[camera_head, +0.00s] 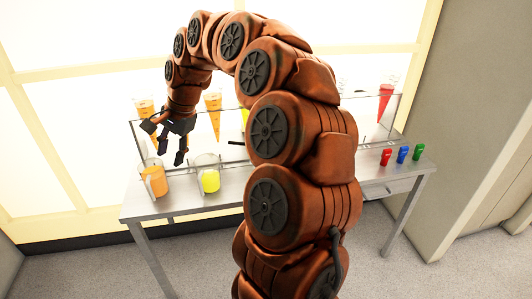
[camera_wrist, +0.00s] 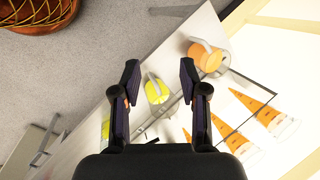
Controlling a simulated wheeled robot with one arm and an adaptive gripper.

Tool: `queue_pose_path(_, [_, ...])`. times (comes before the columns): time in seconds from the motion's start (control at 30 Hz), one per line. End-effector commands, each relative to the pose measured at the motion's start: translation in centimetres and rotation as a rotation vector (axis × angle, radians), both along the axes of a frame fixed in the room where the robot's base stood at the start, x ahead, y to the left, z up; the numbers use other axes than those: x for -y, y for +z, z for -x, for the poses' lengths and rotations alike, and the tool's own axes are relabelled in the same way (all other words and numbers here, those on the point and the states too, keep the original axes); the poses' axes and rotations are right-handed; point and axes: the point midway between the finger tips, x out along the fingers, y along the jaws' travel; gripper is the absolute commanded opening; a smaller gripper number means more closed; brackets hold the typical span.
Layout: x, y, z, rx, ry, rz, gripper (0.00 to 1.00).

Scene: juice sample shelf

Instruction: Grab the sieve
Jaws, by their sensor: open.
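No sieve shows clearly in either view. A thin dark bar (camera_head: 236,142), seen beside my arm in the head view, could be a handle, but I cannot tell. My gripper (camera_head: 171,149) is open and empty above the left end of the metal table (camera_head: 190,205). It hangs over the glass jug of orange juice (camera_head: 155,181), left of the jug of yellow juice (camera_head: 210,181). In the wrist view my open gripper (camera_wrist: 159,78) has the yellow jug (camera_wrist: 156,91) beyond its fingers and the orange jug (camera_wrist: 205,57) to the right. My arm hides the table's middle.
A clear rack holds cone-shaped glasses, including an orange one (camera_head: 213,103) and a red one (camera_head: 385,99). Small red (camera_head: 387,157), blue (camera_head: 403,154) and green (camera_head: 418,151) items stand at the table's right. A bright panelled wall (camera_head: 90,110) is behind.

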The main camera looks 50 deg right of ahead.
Motion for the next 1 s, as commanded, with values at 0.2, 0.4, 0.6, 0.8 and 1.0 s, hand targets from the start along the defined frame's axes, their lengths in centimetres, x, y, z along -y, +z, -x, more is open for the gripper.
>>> queue_pose_path(0.2, [10.8,-2.8,-4.5,-0.008,-0.433,-0.102,0.43])
queue_pose_path(0.4, [21.6,-6.0,-5.1,-0.021,-0.833,-0.177,0.43])
queue_pose_path(0.6, [29.2,-8.6,-3.6,-0.03,-1.119,-0.22,0.43])
queue_pose_path(0.8, [32.0,-9.6,-2.7,-0.03,-1.228,-0.234,0.43])
queue_pose_path(1.0, [32.0,-11.3,-3.4,-0.033,-1.232,-0.235,0.43])
